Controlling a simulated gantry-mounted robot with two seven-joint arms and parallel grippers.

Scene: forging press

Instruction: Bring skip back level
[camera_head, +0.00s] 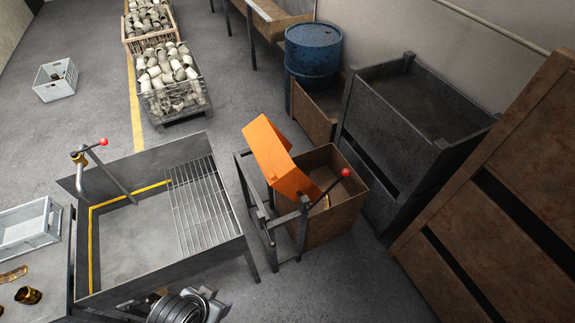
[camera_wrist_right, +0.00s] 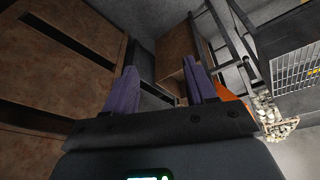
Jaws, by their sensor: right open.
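The orange skip (camera_head: 273,155) is tipped on a dark metal stand (camera_head: 263,220), its lower end leaning into a brown open box (camera_head: 333,222). A lever with a red ball knob (camera_head: 346,172) rises at the stand's front right. In the right wrist view my right gripper (camera_wrist_right: 162,85) is open, with nothing between its dark fingers. A sliver of the orange skip (camera_wrist_right: 234,98) shows beyond the right finger, partly hidden by it. My left gripper is not in view.
A grey sink-like table (camera_head: 135,260) with a grate and its own red-knobbed lever (camera_head: 103,142) stands left of the skip. A dark bin (camera_head: 390,150), a blue drum (camera_head: 312,52) and rusty brown panels (camera_head: 510,210) crowd the right. Open floor (camera_head: 350,290) lies in front of the brown box.

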